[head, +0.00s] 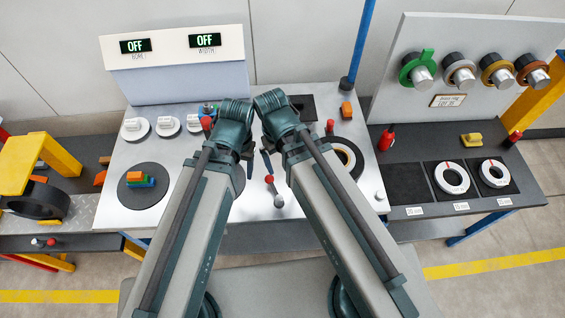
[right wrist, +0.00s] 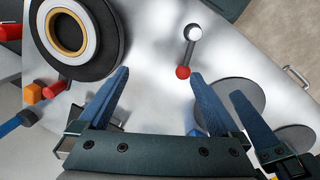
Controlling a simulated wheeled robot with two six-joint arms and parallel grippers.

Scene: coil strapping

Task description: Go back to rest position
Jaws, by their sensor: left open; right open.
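My left gripper (head: 248,158) hangs over the middle of the metal table, its fingers small and partly hidden by its wrist. My right gripper (head: 267,160) is close beside it, pointing down. In the right wrist view my right gripper (right wrist: 160,72) shows two blue fingers spread apart with nothing between them. A further blue finger (right wrist: 245,115) at the right there looks like part of my left gripper. Both arms reach forward from the bottom of the head view.
A dark coil with a tan core (head: 346,156) is partly behind my right arm. Colored blocks (head: 139,180) sit on a dark disc at left. The right bench holds white rings (head: 451,178); a pegboard (head: 470,60) stands behind. Two OFF displays (head: 135,46) are at the back.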

